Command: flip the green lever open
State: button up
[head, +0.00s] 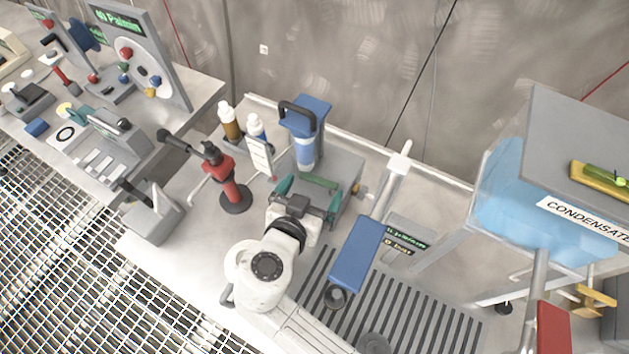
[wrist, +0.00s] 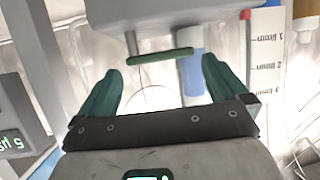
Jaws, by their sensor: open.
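The green lever (head: 318,181) is a short dark green bar on a grey housing (head: 347,165), in front of the blue-and-clear filter column. In the wrist view the lever (wrist: 160,56) lies nearly level, joined to the grey housing (wrist: 165,12) by a short metal rod at its left end. My gripper (head: 308,196) is open and empty, with its teal fingers just short of the lever. In the wrist view my gripper (wrist: 161,82) has one finger on each side of the bar's span, and the lever shows ahead of the gap, apart from the fingers.
The blue-capped filter column (head: 305,140) stands close behind the lever. A red stand (head: 232,180) and a white scale card (head: 260,158) are to the left. A blue block on a slanted rail (head: 357,252) is to the right, above a slotted grate (head: 420,315).

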jog(key=shift+x, duration=1)
